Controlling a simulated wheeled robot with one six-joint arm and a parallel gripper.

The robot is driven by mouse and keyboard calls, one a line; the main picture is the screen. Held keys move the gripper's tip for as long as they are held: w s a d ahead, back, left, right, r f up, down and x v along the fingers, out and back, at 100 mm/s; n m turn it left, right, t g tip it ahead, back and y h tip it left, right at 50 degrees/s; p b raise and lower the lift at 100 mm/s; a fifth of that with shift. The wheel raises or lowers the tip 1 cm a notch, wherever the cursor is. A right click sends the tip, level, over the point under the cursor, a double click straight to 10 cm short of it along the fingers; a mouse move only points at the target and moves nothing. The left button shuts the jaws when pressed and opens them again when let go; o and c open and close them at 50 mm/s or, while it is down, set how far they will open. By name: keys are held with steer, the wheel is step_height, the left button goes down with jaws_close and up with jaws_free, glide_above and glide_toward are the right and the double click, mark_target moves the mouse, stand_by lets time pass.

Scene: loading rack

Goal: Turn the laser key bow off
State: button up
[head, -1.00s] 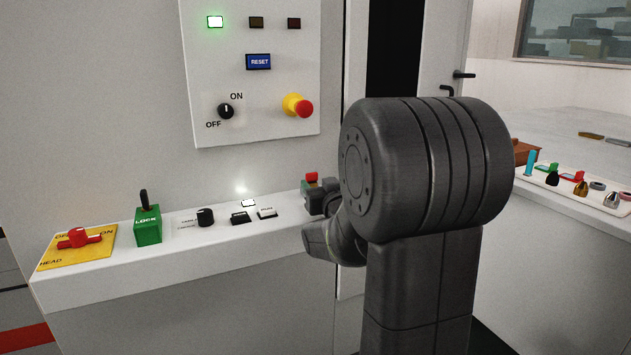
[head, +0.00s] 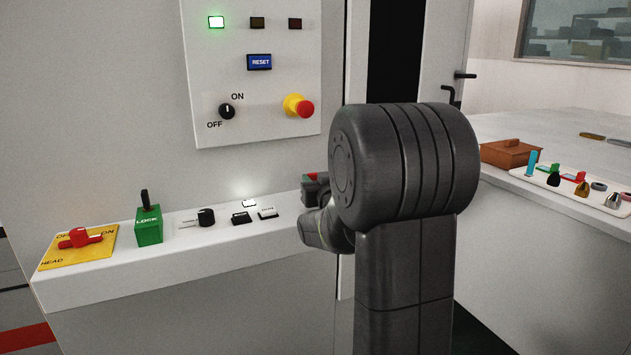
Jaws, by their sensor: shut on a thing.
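A small red-topped piece (head: 312,177) shows at the right end of the control ledge, where I take the laser key bow to be. My gripper (head: 314,191) is at this piece and shut on it, small and dark in the head view. My wrist and the large dark arm joint stand just right of it and hide part of the gripper. The lower part of the piece is hidden behind the gripper. I cannot read which way the bow points.
The ledge (head: 150,275) holds a red HEAD handle (head: 80,238), a green LOCK block (head: 149,225), a black knob (head: 206,217) and small buttons. The wall panel above has an ON/OFF knob (head: 226,111) and an emergency stop (head: 298,105). A tray (head: 600,203) with tools and a brown box (head: 511,153) are on the right.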

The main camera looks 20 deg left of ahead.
steer(key=shift+w+d, duration=0.1)
steer(key=shift+w+n+g+y, duration=0.1)
steer(key=shift+n+g+y, duration=0.2)
steer(key=shift+y, duration=0.1)
steer(key=shift+n+g+y, duration=0.3)
steer(key=shift+g, duration=0.1)
steer(key=o, duration=1)
